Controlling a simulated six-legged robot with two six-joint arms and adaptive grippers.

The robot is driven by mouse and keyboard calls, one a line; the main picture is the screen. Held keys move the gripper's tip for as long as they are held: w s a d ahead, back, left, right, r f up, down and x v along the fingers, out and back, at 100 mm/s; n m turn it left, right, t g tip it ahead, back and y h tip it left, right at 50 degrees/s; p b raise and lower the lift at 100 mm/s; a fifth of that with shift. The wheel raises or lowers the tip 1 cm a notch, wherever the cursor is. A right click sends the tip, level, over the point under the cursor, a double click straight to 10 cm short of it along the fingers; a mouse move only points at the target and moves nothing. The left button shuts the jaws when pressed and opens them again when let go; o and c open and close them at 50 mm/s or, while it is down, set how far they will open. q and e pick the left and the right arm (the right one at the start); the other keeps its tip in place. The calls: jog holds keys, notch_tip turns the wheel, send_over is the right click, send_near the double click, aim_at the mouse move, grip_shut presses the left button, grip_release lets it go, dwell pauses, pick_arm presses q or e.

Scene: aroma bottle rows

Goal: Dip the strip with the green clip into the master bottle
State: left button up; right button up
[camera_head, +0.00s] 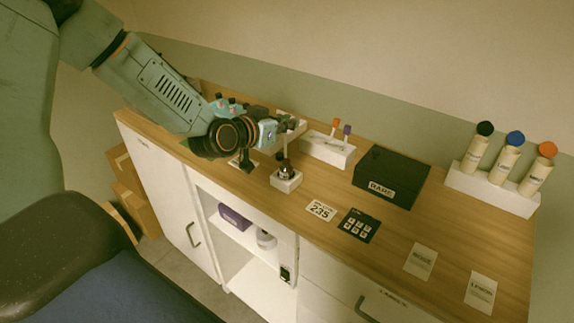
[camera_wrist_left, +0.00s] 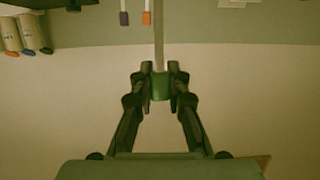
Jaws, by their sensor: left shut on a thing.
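My left gripper (camera_head: 290,130) is over the counter at the left of the head view. In the left wrist view it (camera_wrist_left: 161,78) is shut on the green clip (camera_wrist_left: 161,88), and a pale strip (camera_wrist_left: 159,40) runs straight out from the clip. A small dark bottle (camera_head: 286,170), likely the master bottle, stands in a white block (camera_head: 287,182) just below the gripper in the head view. The strip's tip is not clear there, so I cannot tell whether it is in the bottle. My right gripper is not in view.
A white rack (camera_head: 328,152) holds strips with an orange clip (camera_head: 336,122) and a purple clip (camera_head: 347,129). A black box (camera_head: 391,176) stands right of it. Several capped bottles stand in a white holder (camera_head: 492,190) at far right. Cards (camera_head: 421,261) lie at the front.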

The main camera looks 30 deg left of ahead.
pick_arm(q)
jog(key=shift+f, duration=0.1)
jog(key=shift+s+a+f, duration=0.1)
jog(key=shift+s+a, duration=0.05)
jog(key=shift+f+b, duration=0.15)
jog(key=shift+b, duration=0.15)
jog(key=shift+w+f, duration=0.2)
jog(key=shift+f, duration=0.15)
jog(key=shift+s, duration=0.2)
jog(key=shift+w, duration=0.2)
jog(key=shift+s, duration=0.1)
dwell(0.4)
jog(key=shift+d, duration=0.2)
